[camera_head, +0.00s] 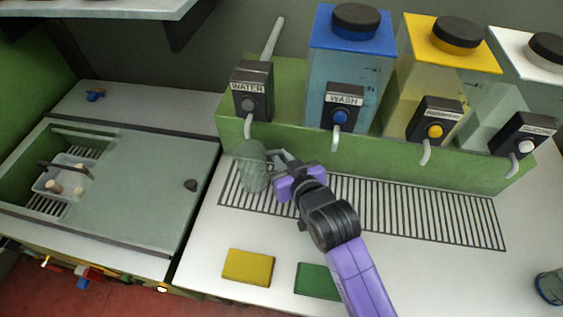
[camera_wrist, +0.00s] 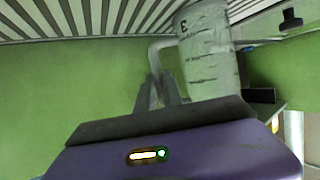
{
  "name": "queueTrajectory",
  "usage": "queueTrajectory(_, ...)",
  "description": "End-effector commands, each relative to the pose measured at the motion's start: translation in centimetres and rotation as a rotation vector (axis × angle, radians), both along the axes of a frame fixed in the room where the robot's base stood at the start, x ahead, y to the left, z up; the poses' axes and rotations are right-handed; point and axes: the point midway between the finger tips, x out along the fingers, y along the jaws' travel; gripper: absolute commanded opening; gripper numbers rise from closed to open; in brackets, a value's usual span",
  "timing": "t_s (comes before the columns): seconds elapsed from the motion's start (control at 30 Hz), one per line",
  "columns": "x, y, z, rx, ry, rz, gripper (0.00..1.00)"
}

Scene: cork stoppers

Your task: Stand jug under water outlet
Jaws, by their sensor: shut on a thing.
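The jug (camera_head: 252,168) is a translucent grey-green vessel with measuring marks. In the head view it is at the left end of the slatted drain grille, just below the water outlet (camera_head: 248,127), a bent spout under the box labelled WATER (camera_head: 251,92). My gripper (camera_head: 283,167) is to its right, shut on the jug's handle. The wrist view shows the jug (camera_wrist: 207,55) beside the fingers (camera_wrist: 165,85), with the handle between them. I cannot tell whether the jug's base touches the grille.
The grille (camera_head: 420,212) runs right below other spouts, including the WASH outlet (camera_head: 336,140). A yellow pad (camera_head: 248,266) and a green pad (camera_head: 316,281) lie in front. A sink with a sliding cover (camera_head: 150,190) is at left, holding a small tray of corks (camera_head: 50,185).

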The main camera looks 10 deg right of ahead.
Motion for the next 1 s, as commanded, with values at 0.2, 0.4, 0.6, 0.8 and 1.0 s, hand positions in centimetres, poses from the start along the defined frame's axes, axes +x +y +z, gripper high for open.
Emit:
queueTrajectory(0.2, 0.0, 0.0, 0.1, 0.0, -0.002, 0.0, 0.0)
queueTrajectory(0.4, 0.0, 0.0, -0.4, 0.0, -0.001, 0.0, 0.13)
queueTrajectory(0.6, 0.0, 0.0, -0.3, 0.0, -0.001, 0.0, 0.2)
queueTrajectory(0.8, 0.0, 0.0, 0.1, 0.0, -0.001, 0.0, 0.2)
queueTrajectory(1.0, -2.1, -0.4, 0.8, 0.0, -0.001, 0.0, 0.2)
